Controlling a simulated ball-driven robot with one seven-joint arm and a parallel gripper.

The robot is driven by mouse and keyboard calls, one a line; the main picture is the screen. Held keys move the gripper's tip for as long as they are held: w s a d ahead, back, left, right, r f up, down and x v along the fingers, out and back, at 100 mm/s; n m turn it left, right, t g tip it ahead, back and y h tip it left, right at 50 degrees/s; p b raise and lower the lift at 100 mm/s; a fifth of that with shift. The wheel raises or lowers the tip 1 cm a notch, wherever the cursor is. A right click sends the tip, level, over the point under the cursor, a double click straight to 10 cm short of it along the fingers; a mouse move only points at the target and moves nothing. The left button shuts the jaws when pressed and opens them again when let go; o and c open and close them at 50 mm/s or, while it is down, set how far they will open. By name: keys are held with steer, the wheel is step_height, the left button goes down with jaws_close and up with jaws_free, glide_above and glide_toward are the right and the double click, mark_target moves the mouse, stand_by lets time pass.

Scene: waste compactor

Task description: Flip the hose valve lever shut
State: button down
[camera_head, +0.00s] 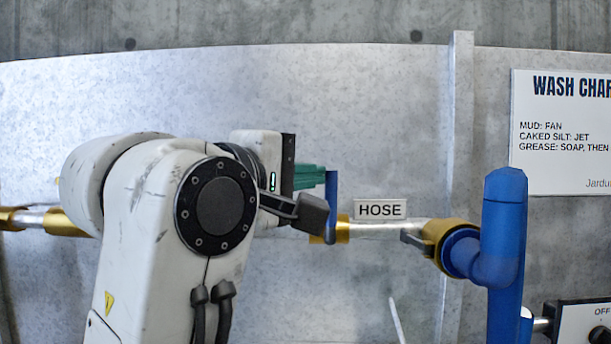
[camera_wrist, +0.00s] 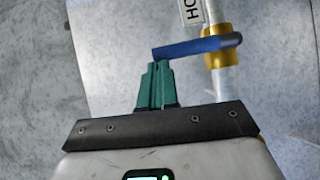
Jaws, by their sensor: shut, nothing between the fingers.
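The hose valve lever (camera_head: 331,196) is a blue bar that stands upright, across the horizontal pipe, just left of the HOSE label (camera_head: 380,209). In the wrist view the blue lever (camera_wrist: 190,48) runs sideways across the pipe, with its free end at the left. The brass valve fitting (camera_head: 343,231) sits at the lever's lower end. My gripper (camera_head: 325,178) has green fingers, pressed together and empty. In the wrist view the gripper tips (camera_wrist: 157,66) are right at the lever's free end. I cannot tell whether they touch it.
The pale pipe (camera_head: 385,230) runs right to another brass fitting (camera_head: 440,240) and a thick blue pipe (camera_head: 505,250). A wash chart sign (camera_head: 565,130) hangs at the right, above a control box (camera_head: 585,322). The wall panel (camera_head: 380,120) above the lever is bare.

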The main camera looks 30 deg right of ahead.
steer(key=v, duration=1)
steer(key=shift+s+a, duration=0.15)
steer(key=shift+a, duration=0.25)
steer(key=shift+f, duration=0.1)
